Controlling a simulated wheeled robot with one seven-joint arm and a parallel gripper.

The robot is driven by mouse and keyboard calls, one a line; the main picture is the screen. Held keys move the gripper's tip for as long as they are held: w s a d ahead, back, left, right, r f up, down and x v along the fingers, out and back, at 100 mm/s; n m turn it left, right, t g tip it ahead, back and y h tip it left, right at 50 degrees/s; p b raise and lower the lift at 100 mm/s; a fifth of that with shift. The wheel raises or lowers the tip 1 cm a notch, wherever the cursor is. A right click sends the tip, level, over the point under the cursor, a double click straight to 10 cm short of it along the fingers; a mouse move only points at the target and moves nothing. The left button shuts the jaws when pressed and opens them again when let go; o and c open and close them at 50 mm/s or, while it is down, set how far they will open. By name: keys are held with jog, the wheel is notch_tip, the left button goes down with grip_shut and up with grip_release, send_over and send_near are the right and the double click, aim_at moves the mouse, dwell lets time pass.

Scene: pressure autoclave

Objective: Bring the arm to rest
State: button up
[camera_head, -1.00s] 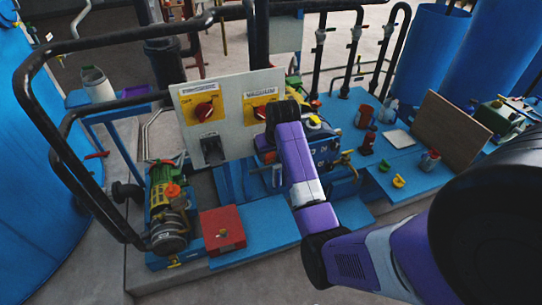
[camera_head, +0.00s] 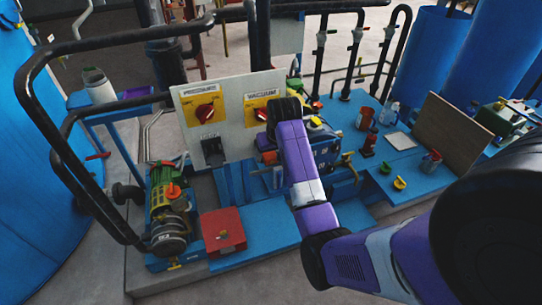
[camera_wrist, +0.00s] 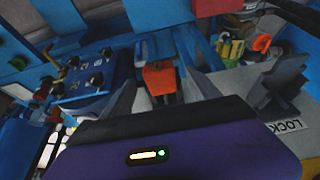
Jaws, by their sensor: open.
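My arm, purple and white with black joints, reaches from the lower right of the head view to just in front of the white control panel (camera_head: 236,142). In that view its black wrist end covers part of the panel's right edge, and my gripper's fingers are hidden. In the wrist view my gripper (camera_wrist: 162,88) is open, with grey fingers spread apart. An orange-red part (camera_wrist: 160,78) shows in the gap between them; I cannot tell its distance. Nothing appears held.
The panel carries red PRESSURE (camera_head: 205,112) and VACUUM (camera_head: 261,112) knobs. A green pump (camera_head: 165,190) and red box (camera_head: 223,231) sit below. A brown board (camera_head: 447,130) leans on the blue bench at right.

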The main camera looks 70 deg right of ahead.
jog(key=v, duration=0.6)
jog(key=a+f+n+t+h+b, duration=0.2)
jog(key=a+f+n+b, duration=0.1)
jog(key=a+f, duration=0.8)
jog(key=s+a+f+n+t, duration=0.2)
jog(key=s+a+f+t, duration=0.1)
jog(key=a, duration=0.8)
jog(key=s+a+r+n+t+y+b, duration=0.1)
jog(key=s+a+r+n+t, duration=0.1)
jog(key=s+a, duration=0.3)
jog(key=s+a+r+n+t+y+b, duration=0.1)
jog(key=s+a+t+y, duration=0.15)
jog(key=a, duration=0.45)
jog(key=s+a+r+n+t+y+b, duration=0.1)
jog(key=s+a+r+t+y, duration=0.1)
jog(key=s+a+r, duration=0.5)
notch_tip(320, 180, up, 2)
jog(key=shift+s+r+n, duration=0.2)
jog(key=shift+s+n, duration=0.2)
jog(key=shift+s, duration=0.15)
jog(key=shift+t, duration=0.25)
